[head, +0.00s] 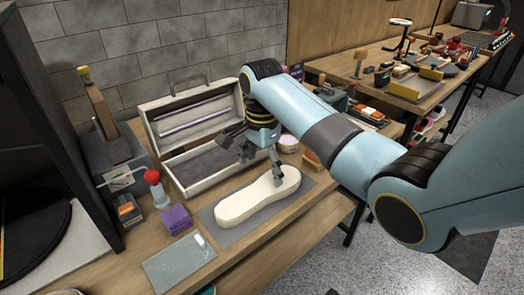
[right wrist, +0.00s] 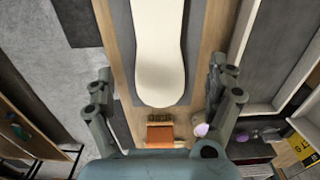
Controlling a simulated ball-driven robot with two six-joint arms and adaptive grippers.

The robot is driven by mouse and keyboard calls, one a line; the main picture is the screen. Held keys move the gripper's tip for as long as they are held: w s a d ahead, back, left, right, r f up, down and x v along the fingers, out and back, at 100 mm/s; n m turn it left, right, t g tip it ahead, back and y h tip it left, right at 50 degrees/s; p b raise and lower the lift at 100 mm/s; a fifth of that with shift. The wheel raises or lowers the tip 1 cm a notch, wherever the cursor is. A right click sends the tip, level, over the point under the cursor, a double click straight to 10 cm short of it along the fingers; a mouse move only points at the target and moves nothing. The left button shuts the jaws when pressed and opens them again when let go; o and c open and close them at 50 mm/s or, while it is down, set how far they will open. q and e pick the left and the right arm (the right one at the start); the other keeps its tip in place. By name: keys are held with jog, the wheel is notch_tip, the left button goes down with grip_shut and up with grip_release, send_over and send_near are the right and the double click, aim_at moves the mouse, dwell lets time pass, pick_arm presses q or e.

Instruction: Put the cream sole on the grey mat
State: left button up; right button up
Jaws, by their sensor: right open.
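The cream sole (head: 250,201) lies flat, lengthwise, on the grey mat (head: 232,235) on the wooden bench. In the right wrist view the sole (right wrist: 160,45) runs up the middle, with strips of the mat (right wrist: 126,50) along both sides. My right gripper (head: 262,163) is open and empty above the far end of the sole. In the right wrist view its fingers (right wrist: 160,82) stand wide apart on either side of the sole's near end, not closed on it. My left gripper is not in view.
An open toolbox (head: 195,125) stands behind the mat. A purple block (head: 176,219), a red-topped bottle (head: 154,180) and a glassy plate (head: 180,262) lie at left. An orange-brown block (right wrist: 160,135) sits beyond the sole's end. A second bench (head: 400,95) stands at the back right.

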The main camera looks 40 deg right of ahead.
aim_at(262, 188)
notch_tip(262, 188, up, 5)
jog(key=shift+r, duration=0.15)
dwell(0.5)
